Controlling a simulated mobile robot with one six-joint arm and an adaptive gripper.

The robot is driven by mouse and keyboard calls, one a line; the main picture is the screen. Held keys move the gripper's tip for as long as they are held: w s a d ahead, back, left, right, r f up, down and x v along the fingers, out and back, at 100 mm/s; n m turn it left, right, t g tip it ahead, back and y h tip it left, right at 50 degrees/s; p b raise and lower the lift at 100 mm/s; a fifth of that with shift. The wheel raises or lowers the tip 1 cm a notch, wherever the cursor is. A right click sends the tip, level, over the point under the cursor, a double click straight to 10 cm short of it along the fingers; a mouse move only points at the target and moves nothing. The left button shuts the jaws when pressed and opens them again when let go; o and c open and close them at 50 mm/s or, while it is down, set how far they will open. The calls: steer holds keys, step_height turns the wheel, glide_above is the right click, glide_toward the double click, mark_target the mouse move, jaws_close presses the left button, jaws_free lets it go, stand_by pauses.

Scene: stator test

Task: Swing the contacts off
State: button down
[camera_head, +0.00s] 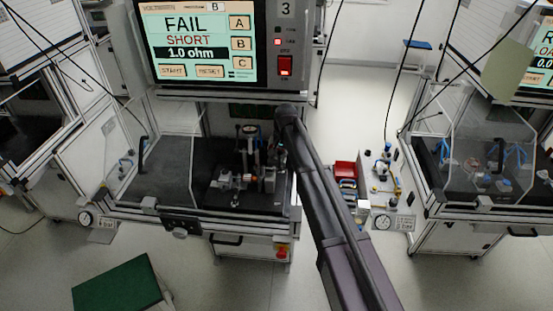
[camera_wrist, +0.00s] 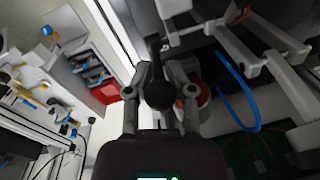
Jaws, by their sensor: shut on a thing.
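In the wrist view my gripper (camera_wrist: 160,90) is shut on a round black knob (camera_wrist: 159,97), with one finger on each side of it. A dark bar runs up from the knob, so it looks like the end of a lever. A red and white round part (camera_wrist: 204,97) sits just right of the right finger. In the head view the test fixture (camera_head: 240,175) stands on the dark bench inside the frame. My arm reaches to its right side and hides the gripper there. I cannot tell whether the contacts touch the stator.
The tester screen (camera_head: 197,40) above reads FAIL, SHORT, 1.0 ohm. A blue cable (camera_wrist: 240,92) loops right of my gripper, near grey fixture arms (camera_wrist: 260,60). Red bins (camera_head: 345,170) stand right of the bench. A green-topped box (camera_head: 118,283) is on the floor.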

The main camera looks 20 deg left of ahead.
steer(key=shift+w+a, duration=0.2)
steer(key=shift+w, duration=0.55)
steer(key=shift+s, duration=0.1)
stand_by(0.7)
steer(key=c, duration=0.7)
jaws_free()
steer(key=shift+c, duration=0.2)
